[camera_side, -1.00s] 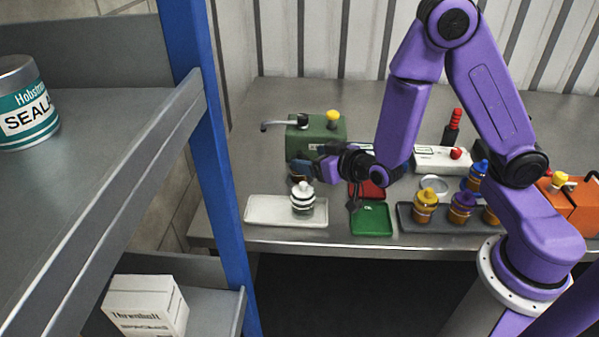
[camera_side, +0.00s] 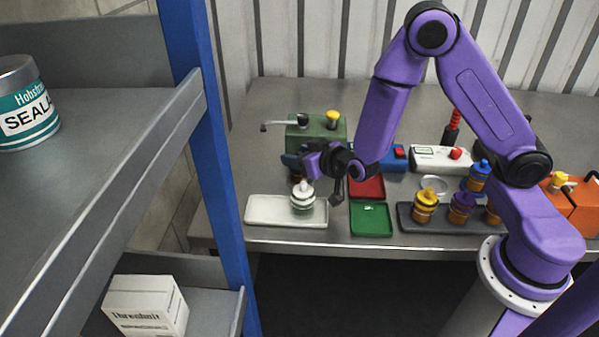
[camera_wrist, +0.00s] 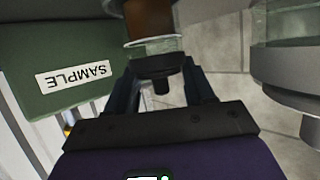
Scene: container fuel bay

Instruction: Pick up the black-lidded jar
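The black-lidded jar (camera_wrist: 155,66) is in the wrist view, upside down in the picture, with brown contents, a clear band and a black nozzle lid. My gripper (camera_wrist: 160,76) has its two dark fingers apart, one on each side of the lid. A gap shows between the lid and the right finger; I cannot tell whether the left finger touches. In the side view my gripper (camera_side: 293,161) is low over the bench, in front of the green box and behind the white-capped jar. It mostly hides the black-lidded jar there.
The white-capped jar (camera_side: 302,197) stands on a pale tray (camera_side: 262,210), close to my gripper; the green box (camera_side: 324,138) is behind. A red tray (camera_side: 366,188), green tray (camera_side: 371,219) and dark rack (camera_side: 411,222) with several jars lie right. A blue post (camera_side: 207,130) stands left.

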